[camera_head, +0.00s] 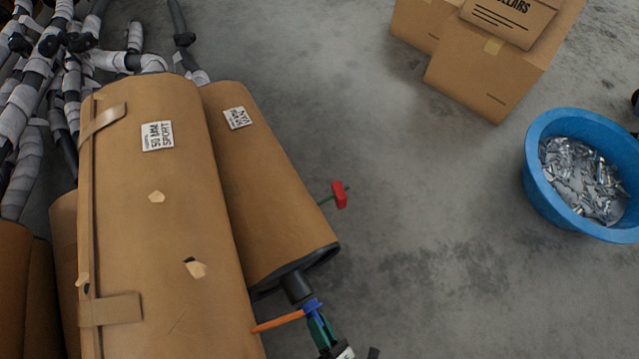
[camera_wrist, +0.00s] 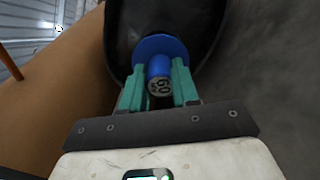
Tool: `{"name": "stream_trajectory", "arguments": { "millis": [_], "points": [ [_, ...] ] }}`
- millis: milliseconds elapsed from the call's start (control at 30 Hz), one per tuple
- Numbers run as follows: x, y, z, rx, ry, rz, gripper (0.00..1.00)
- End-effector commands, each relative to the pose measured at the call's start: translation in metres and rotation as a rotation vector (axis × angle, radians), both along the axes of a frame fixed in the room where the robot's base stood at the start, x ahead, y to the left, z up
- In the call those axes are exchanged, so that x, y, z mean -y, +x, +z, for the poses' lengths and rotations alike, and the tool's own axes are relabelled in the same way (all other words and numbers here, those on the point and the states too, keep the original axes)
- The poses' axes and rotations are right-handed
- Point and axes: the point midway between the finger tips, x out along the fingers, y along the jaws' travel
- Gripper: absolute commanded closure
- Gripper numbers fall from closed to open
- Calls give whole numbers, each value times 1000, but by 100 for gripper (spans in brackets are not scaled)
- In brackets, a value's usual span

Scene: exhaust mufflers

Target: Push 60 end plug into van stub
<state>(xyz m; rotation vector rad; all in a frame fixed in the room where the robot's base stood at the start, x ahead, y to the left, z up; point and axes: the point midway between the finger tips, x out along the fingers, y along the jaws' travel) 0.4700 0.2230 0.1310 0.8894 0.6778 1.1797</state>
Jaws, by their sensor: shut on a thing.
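The van muffler (camera_head: 262,190) is a brown wrapped cylinder with a white label, lying beside the larger wrapped muffler. Its dark stub (camera_head: 296,285) points down and to the right from the black end cap, which also shows in the wrist view (camera_wrist: 120,35). The blue 60 end plug (camera_head: 311,304) is at the stub's mouth. In the wrist view the plug (camera_wrist: 159,66) shows its wide flange towards the cap and its "60" face towards me. My gripper (camera_head: 317,318) is shut on the plug, with a teal finger on each side (camera_wrist: 158,84). The flange hides the stub's mouth, so I cannot tell how deep the plug sits.
The sport muffler (camera_head: 160,230) lies close on the left. An orange rod (camera_head: 278,322) sticks out beside my gripper. A red-headed piece with a green stem (camera_head: 339,195) is right of the van muffler. A blue tub (camera_head: 538,185) and cartons (camera_head: 480,75) stand across clear floor.

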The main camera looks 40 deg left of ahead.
Motion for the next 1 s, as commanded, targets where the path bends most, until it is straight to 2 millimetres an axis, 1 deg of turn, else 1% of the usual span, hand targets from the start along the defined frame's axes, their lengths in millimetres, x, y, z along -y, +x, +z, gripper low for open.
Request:
{"name": "stream_trajectory", "arguments": {
  "millis": [667, 1000],
  "points": [
    [0, 0, 0, 1, 0, 1, 100],
    [-7, 2, 0, 1, 1, 0, 100]
  ]
}}
